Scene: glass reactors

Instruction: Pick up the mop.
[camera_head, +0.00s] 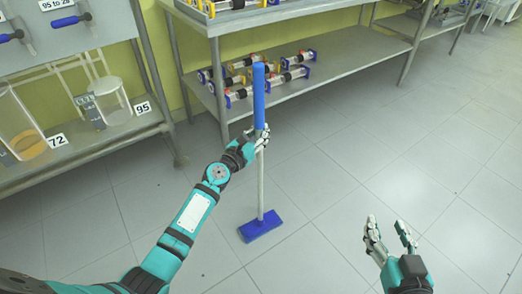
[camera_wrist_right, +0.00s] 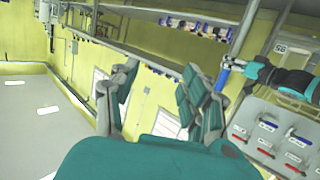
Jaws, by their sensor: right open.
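The mop stands upright in the middle of the head view, with a blue grip (camera_head: 259,95), a pale pole and a flat blue head (camera_head: 260,227). I cannot tell whether its head touches the floor. My left gripper (camera_head: 261,137) has its fingers closed around the pole just below the blue grip. In the right wrist view, the blue grip (camera_wrist_right: 222,79) shows beside my left gripper (camera_wrist_right: 250,68). My right gripper (camera_head: 388,222) is open and empty, apart from the mop, at the lower right. Its spread fingers also show in the right wrist view (camera_wrist_right: 160,95).
A metal shelf (camera_head: 340,62) with several glass cylinders stands behind the mop. A rack (camera_head: 95,150) at the left holds glass vessels and number labels 72 and 95. The tiled floor (camera_head: 400,140) at the right is clear.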

